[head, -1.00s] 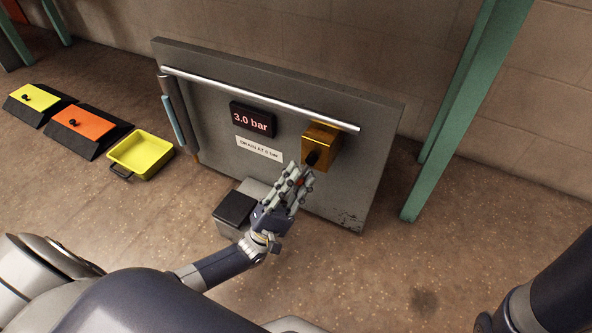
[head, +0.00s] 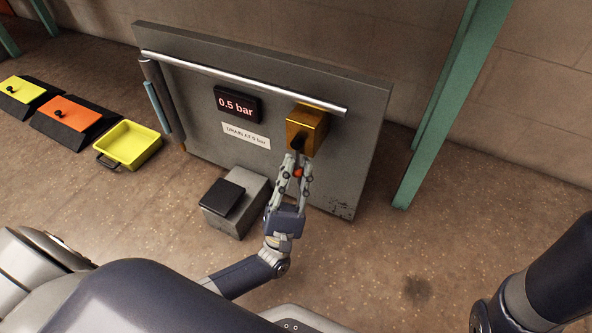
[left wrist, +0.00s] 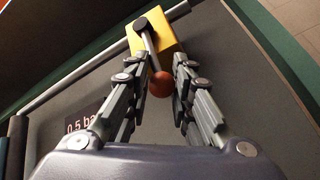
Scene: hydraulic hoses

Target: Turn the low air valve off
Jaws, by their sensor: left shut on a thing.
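The air valve is a yellow box (head: 307,128) on the right part of the grey panel, with a dark hub on its face. Its lever hangs roughly straight down from the hub and ends in an orange-red ball knob (head: 297,172). My left gripper (head: 297,164) points up at the valve from below, its fingers shut around the knob end. In the left wrist view the knob (left wrist: 160,85) sits between the fingers, with the lever running up to the yellow box (left wrist: 158,38). The display (head: 237,104) reads 0.5 bar. My right gripper is out of view.
A silver rail (head: 240,82) runs along the panel (head: 345,165) above the valve. A grey block with a black top (head: 222,197) stands below, left of my left forearm. A yellow tray (head: 128,146) lies on the floor at left. A green post (head: 432,125) stands at right.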

